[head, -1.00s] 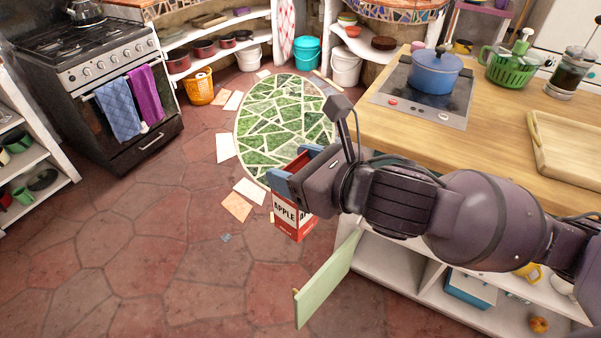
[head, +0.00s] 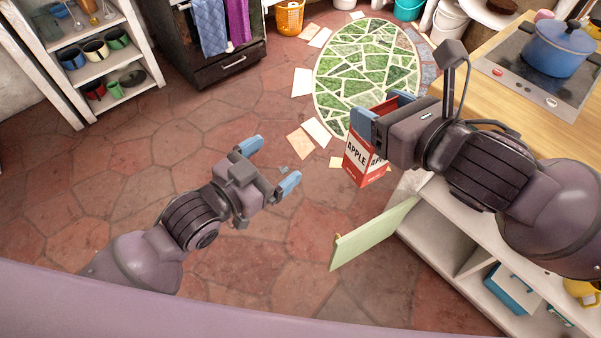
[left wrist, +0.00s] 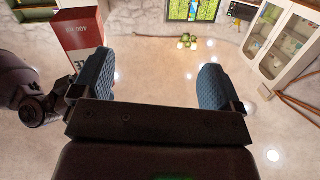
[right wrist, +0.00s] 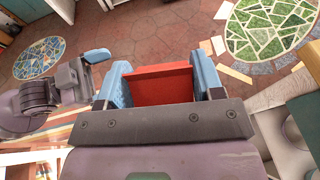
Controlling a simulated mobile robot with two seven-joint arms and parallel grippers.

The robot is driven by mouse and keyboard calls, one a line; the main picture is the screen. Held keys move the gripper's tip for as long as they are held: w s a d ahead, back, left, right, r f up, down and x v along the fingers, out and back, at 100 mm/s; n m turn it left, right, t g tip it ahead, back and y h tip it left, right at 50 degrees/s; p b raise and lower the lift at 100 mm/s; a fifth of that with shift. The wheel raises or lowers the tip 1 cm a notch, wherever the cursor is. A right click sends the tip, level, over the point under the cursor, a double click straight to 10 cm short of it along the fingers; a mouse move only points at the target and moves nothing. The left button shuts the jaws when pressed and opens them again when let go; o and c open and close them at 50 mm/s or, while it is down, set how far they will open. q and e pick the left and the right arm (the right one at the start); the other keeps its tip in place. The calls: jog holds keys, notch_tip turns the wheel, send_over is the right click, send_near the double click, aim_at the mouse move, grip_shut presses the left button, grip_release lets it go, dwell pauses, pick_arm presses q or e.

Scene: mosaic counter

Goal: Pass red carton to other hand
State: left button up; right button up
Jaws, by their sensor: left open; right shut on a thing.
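The red carton (head: 361,165) has a white label reading "APPLE". My right gripper (head: 382,112) is shut on its upper part and holds it upright in the air above the floor. In the right wrist view, the carton's red side (right wrist: 160,84) sits between the blue fingers (right wrist: 163,88). My left gripper (head: 270,165) is open and empty, to the left of the carton and apart from it. The left wrist view shows the carton (left wrist: 80,35) at upper left, outside the open left fingers (left wrist: 158,85).
A green cabinet door (head: 372,233) stands open below the carton, beside the counter's white shelves (head: 455,238). The wooden counter (head: 480,95) with a blue pot (head: 560,48) is at the right. The air between the grippers is clear.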

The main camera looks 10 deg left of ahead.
aim_at(358, 150)
pick_arm(q)
jog(key=s+d+r+m+g+h, duration=0.2)
jog(key=s+d+r+g+h, duration=0.15)
jog(key=s+d+r, duration=0.25)
jog(key=shift+t+h, duration=0.45)
jog(key=x, duration=1.2)
jog(key=shift+w+f, duration=0.1)
jog(key=shift+f, duration=0.05)
jog(key=c, duration=1.2)
jog(key=shift+c, duration=0.4)
pick_arm(e)
jog(key=o, duration=1.7)
jog(key=shift+c, duration=0.2)
